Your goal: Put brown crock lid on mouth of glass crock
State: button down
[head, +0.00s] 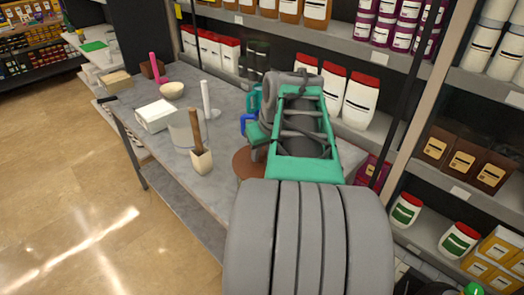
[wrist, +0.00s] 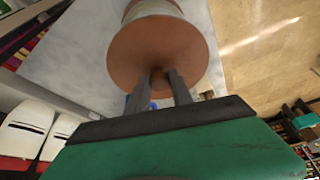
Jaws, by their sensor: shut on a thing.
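The brown crock lid (wrist: 190,45) is a round disc in the wrist view. My gripper (wrist: 159,72) is shut on it near its middle, with both dark fingers meeting at what looks like its knob. In the head view the lid (head: 243,165) shows as a brown disc low over the grey table, partly hidden behind my green gripper and arm. A pale, greyish cylinder (head: 184,130) stands on the table to the left of the lid; it looks like the glass crock. A pale round form (wrist: 152,9) shows at the lid's far side in the wrist view; I cannot tell what it is.
A white box (head: 154,116), a bowl (head: 171,90), a white upright holder (head: 206,98) and a blue mug (head: 247,123) share the table (head: 180,183). Stocked shelves stand behind and right.

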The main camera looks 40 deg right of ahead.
jog(key=shift+f+b, duration=0.55)
jog(key=shift+f, duration=0.05)
jog(key=c, duration=1.1)
grip_release()
jog(key=shift+o, duration=0.2)
jog(key=shift+r, duration=0.1)
jog(key=d+v, duration=0.1)
jog(key=v, duration=0.7)
jog(key=w+a+f+n+y, duration=0.1)
jog(key=w+a+f, duration=0.15)
jog(key=a, duration=0.55)
jog(key=w+a+f+n, duration=0.1)
jog(key=a+f, duration=0.3)
jog(key=a, duration=0.4)
jog(key=s+a+f, duration=0.2)
jog(key=a+f, duration=0.1)
jog(key=a, duration=0.2)
jog(key=s+a+f+n, duration=0.1)
jog(key=s+a+f, duration=0.1)
jog(key=a+f, duration=0.2)
jog(key=shift+s+a+g, duration=0.25)
jog(key=shift+a+g, duration=0.05)
jog(key=shift+a, duration=0.75)
